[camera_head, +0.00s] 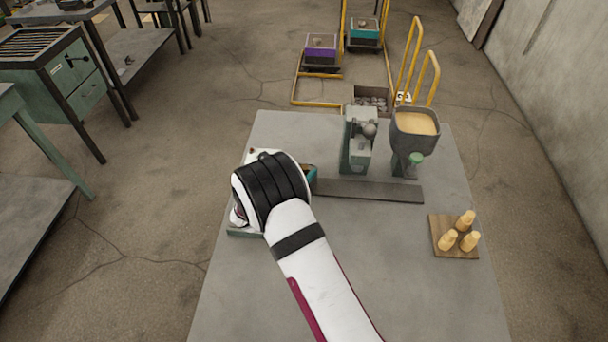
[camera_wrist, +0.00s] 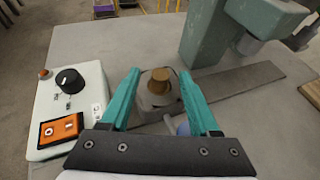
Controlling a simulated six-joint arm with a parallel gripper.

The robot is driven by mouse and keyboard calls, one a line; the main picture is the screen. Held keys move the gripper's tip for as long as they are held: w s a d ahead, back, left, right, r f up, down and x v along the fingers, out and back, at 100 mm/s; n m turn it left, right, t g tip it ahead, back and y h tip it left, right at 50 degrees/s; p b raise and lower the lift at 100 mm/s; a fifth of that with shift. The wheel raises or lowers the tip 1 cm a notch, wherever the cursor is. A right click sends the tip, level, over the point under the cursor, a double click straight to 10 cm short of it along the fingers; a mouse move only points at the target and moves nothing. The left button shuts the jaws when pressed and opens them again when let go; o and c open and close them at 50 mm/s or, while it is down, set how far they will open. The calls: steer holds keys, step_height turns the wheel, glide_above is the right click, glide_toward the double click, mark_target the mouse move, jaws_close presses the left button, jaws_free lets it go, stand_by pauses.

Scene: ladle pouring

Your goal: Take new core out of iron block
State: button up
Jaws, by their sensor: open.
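In the wrist view, a tan-brown core (camera_wrist: 160,80) stands upright in a grey iron block (camera_wrist: 154,102). My gripper (camera_wrist: 161,74) is open, with one teal finger on each side of the core and block. The core shows between the fingers; I see gaps and cannot tell any contact. In the head view my wrist hides the block and core, and only a bit of a teal finger (camera_head: 311,173) shows.
A white control box (camera_wrist: 70,105) with a black knob and orange switch lies left of the fingers. A green machine (camera_head: 357,140) and sand hopper (camera_head: 414,132) stand behind. Three tan cores sit on a wooden board (camera_head: 440,249) at the right. A dark flat strip (camera_head: 370,191) crosses the table.

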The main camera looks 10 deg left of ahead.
steer(key=shift+w+d+f, duration=0.15)
steer(key=shift+w, duration=0.15)
jaws_close()
